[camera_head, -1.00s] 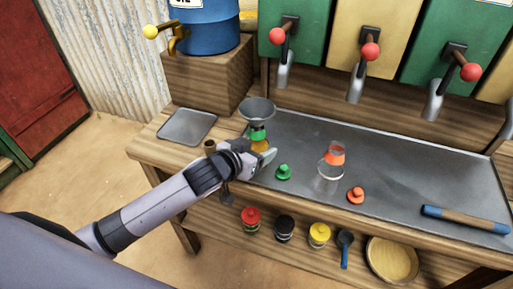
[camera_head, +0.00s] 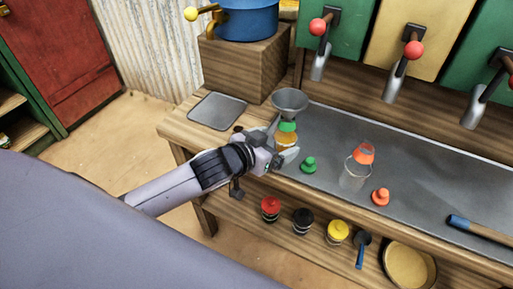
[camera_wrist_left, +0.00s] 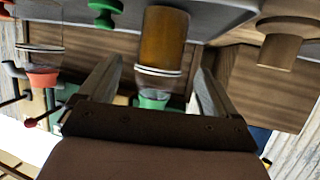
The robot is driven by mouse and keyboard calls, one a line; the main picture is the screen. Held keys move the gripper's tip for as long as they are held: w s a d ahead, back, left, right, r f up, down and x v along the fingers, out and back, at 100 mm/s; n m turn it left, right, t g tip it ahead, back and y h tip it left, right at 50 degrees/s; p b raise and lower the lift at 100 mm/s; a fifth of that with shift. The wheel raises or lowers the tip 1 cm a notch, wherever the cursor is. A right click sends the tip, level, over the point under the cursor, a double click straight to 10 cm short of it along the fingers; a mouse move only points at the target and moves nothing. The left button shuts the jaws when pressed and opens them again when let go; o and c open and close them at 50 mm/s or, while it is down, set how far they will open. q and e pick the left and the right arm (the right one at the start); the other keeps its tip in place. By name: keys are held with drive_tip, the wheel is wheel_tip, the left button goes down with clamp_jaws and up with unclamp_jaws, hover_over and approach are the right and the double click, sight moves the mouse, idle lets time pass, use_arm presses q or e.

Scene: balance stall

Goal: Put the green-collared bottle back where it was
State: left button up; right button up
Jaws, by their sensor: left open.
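The green-collared bottle (camera_head: 286,141) stands upright with amber contents at the left end of the metal counter top. My left gripper (camera_head: 280,146) is open at the bottle's near side. In the left wrist view, which is upside down, the bottle (camera_wrist_left: 163,42) shows between the two spread fingers, with a gap to each. Its green collar (camera_wrist_left: 152,101) is partly hidden by the gripper body. My right gripper is not in view.
A green stopper (camera_head: 308,166), a clear orange-collared bottle (camera_head: 355,174) and an orange stopper (camera_head: 380,197) stand to the right. A blue-and-wood rod (camera_head: 480,229) lies farther right. A metal plate (camera_head: 217,111) lies left. Taps overhang the back. Jars stand on the lower shelf.

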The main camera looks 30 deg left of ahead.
use_arm(q)
drive_tip(key=v, duration=0.7)
drive_tip(key=s+f+g+y, duration=0.1)
drive_tip(key=s+f, duration=0.6)
drive_tip(key=f, duration=0.2)
drive_tip(key=s+a+f+n+g, duration=0.1)
drive_tip(key=s+f, duration=0.6)
drive_tip(key=f, duration=0.3)
drive_tip(key=shift+a+f+y, duration=0.2)
drive_tip(key=shift+f+y, duration=0.1)
drive_tip(key=shift+y, duration=0.1)
